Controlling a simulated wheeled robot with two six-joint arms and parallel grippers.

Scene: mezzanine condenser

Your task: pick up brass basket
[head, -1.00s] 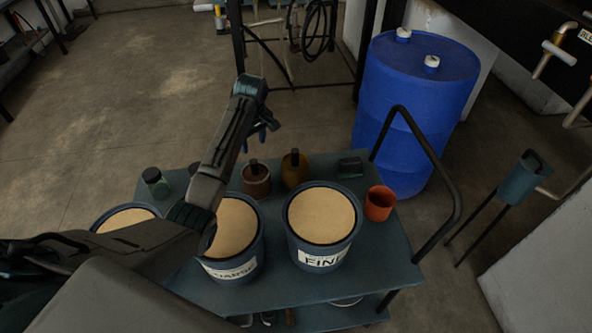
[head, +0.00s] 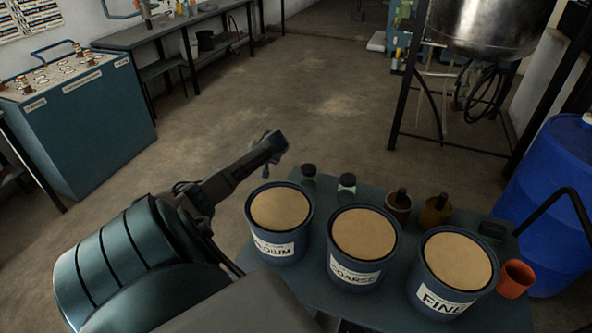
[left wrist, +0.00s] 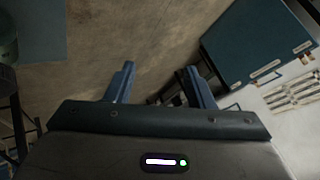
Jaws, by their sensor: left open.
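No object here is plainly a basket. A brass-brown round vessel with a dark upright grip (head: 436,212) stands at the back of the blue-grey cart (head: 330,296), partly hidden by the FINE tub. A browner vessel with a similar grip (head: 398,207) stands to its left. I cannot tell whether either is the brass basket. My left gripper (head: 272,138) is above the floor, beyond the cart's back-left corner, apart from everything. In the left wrist view its two blue fingers (left wrist: 160,70) are spread and empty. My right gripper is not in view.
Tubs labelled MEDIUM (head: 277,245), COARSE (head: 357,270) and FINE (head: 448,296) fill the cart's front. Small bottles (head: 346,188) and an orange cup (head: 515,279) share the cart. A blue drum (head: 553,200) stands right, a blue cabinet (head: 88,130) far left. The middle floor is open.

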